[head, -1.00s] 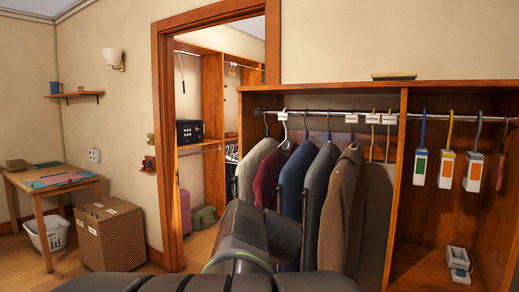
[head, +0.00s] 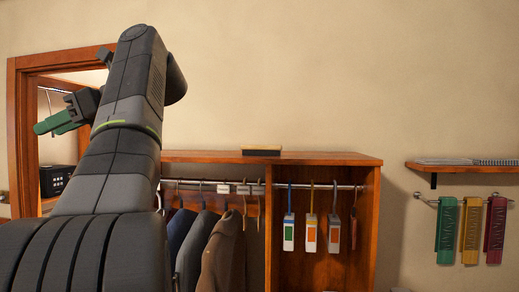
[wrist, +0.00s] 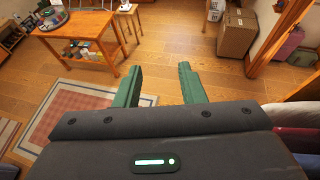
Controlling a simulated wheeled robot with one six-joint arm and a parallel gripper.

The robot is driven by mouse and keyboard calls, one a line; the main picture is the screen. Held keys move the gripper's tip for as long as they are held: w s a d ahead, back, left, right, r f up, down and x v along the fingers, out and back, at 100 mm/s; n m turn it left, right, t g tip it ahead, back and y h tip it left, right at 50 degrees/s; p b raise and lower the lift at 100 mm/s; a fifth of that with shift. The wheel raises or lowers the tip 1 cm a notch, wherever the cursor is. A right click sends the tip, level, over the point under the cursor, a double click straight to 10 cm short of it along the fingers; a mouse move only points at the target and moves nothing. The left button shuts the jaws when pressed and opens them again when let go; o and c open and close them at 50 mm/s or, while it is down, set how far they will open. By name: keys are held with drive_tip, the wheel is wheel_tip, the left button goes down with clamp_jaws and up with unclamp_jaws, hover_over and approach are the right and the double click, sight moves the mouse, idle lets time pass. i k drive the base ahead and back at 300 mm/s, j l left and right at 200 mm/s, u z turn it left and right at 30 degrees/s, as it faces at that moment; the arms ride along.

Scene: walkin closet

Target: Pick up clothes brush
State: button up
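What looks like the clothes brush (head: 261,151) lies on top of the wooden wardrobe (head: 335,158) in the head view. My gripper (head: 62,122) is at the left of the head view, in front of the doorway and well left of the brush. In the wrist view my gripper (wrist: 158,70) has its two green fingers apart with nothing between them. The brush is not in the wrist view.
Jackets (head: 208,245) and tagged hangers (head: 310,232) hang below the wardrobe top. A wall shelf (head: 462,167) with folded cloths (head: 470,230) on a rail is at the right. The wrist view shows a table (wrist: 78,27), a box (wrist: 237,34) and open floor.

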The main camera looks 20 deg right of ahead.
sight(274, 150)
drive_tip(key=i+l+z, duration=0.1)
drive_tip(key=l, duration=0.35)
drive_tip(key=i+l, duration=0.15)
drive_tip(key=l, duration=0.3)
drive_tip(key=i+l+z, duration=0.15)
drive_tip(key=l, duration=0.3)
drive_tip(key=i+l+z, duration=0.1)
drive_tip(key=l, duration=0.3)
drive_tip(key=i+l, duration=0.2)
drive_tip(key=l, duration=0.2)
drive_tip(key=i+l+z, duration=0.15)
drive_tip(key=l, duration=0.25)
